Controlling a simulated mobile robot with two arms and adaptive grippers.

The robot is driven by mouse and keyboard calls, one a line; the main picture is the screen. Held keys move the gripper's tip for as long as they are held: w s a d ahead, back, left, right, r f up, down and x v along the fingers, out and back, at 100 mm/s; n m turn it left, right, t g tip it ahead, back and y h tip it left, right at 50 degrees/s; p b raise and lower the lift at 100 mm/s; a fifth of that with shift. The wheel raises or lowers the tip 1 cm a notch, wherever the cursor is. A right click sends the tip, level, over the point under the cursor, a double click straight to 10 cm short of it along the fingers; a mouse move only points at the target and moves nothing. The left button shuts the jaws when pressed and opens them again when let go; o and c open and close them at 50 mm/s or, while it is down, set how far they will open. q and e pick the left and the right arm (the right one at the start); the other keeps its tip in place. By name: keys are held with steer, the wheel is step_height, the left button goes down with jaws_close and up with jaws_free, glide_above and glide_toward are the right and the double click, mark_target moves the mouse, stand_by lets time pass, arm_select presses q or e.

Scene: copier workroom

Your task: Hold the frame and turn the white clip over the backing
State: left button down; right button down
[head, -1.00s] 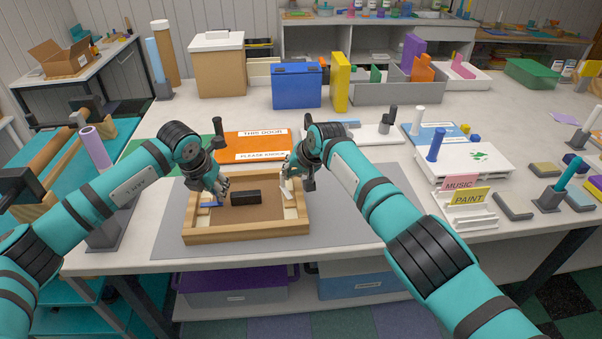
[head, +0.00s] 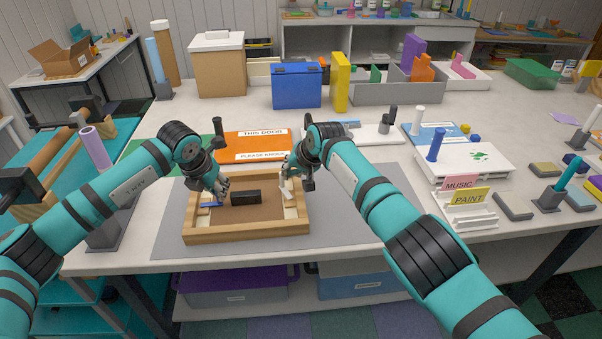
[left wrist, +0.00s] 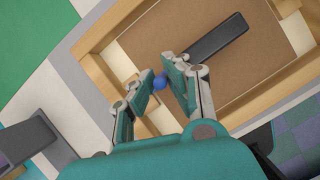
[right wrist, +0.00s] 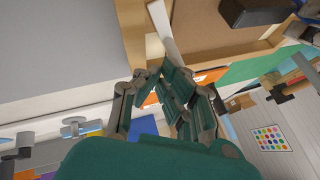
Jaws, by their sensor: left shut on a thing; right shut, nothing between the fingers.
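A wooden frame (head: 245,235) lies on a grey mat, its brown backing (head: 232,215) facing up. A black block (head: 246,197) sits mid-backing and also shows in the left wrist view (left wrist: 217,40). My left gripper (head: 219,190) is at the frame's left side, shut on a small blue piece (left wrist: 160,83), apparently part of the blue clip (head: 211,205). The white clip (head: 287,191) is at the right side, slanted; a white strip shows in the right wrist view (right wrist: 165,32). My right gripper (head: 290,174) is shut and empty close beside the clip. Its fingertips partly hide the contact area.
Orange signs (head: 258,144) lie behind the frame. A blue box (head: 297,86) and yellow block (head: 340,82) stand farther back. A white board (head: 463,165) and the white sign rack (head: 465,213) are to the right. The mat (head: 350,225) is clear right of the frame.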

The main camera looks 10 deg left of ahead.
stand_by(0.8)
steer(key=shift+s+d, duration=0.4)
steer(key=shift+d, duration=0.3)
steer(key=shift+w+d, duration=0.1)
steer(key=shift+d, duration=0.25)
steer(key=d, duration=0.3)
steer(key=shift+w, duration=0.4)
steer(key=w+d+v, duration=0.1)
steer(key=v, duration=0.9)
steer(key=shift+w+d, duration=0.25)
steer(key=shift+w, duration=0.1)
